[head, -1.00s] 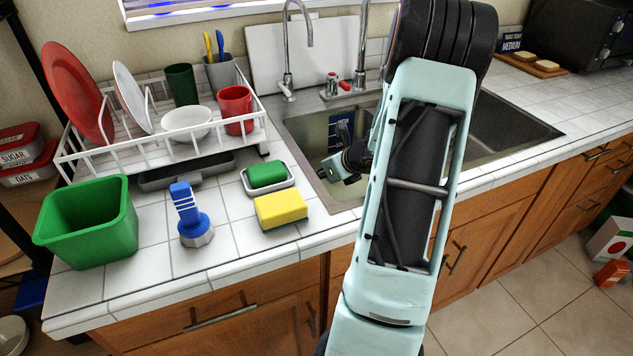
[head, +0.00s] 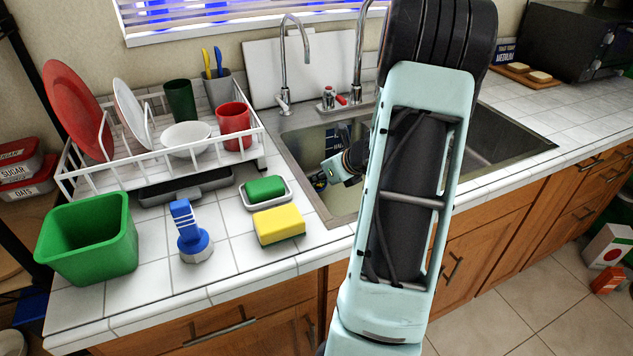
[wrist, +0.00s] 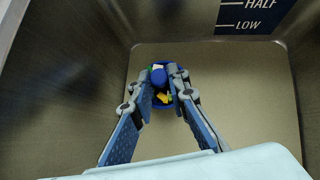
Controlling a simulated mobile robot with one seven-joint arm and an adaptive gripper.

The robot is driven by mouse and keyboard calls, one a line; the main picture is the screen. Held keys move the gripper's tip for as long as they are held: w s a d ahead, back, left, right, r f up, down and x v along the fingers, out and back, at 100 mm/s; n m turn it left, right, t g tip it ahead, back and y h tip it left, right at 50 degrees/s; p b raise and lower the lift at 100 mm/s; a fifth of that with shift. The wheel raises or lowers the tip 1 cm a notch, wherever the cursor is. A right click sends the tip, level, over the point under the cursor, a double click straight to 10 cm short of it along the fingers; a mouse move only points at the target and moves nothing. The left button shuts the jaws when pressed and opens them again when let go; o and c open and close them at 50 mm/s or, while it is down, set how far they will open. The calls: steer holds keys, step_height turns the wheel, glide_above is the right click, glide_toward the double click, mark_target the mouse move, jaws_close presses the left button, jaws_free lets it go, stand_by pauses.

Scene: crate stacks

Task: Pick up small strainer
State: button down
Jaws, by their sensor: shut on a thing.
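The small strainer (wrist: 167,105) is a round blue piece with a blue knob and some yellow and green bits in it, inside the sink basin. My gripper (wrist: 159,79) is shut on its knob, one finger on each side. The fingers cover parts of the strainer's rim. I cannot tell whether it touches the basin floor. In the head view my gripper (head: 338,170) is low in the left part of the sink, with a bit of the strainer (head: 318,181) beside it.
The steel sink walls (wrist: 60,70) stand close around my gripper. A faucet (head: 284,75) rises behind. Left of the sink are a dish rack (head: 95,180), a green soap bar (head: 265,189), a yellow sponge (head: 279,224), a blue brush (head: 189,232) and a green bin (head: 90,245).

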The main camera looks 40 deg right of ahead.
steer(key=s+f+p+v, duration=0.2)
steer(key=v, duration=1.3)
steer(key=shift+s, duration=0.35)
steer(key=shift+r, duration=0.25)
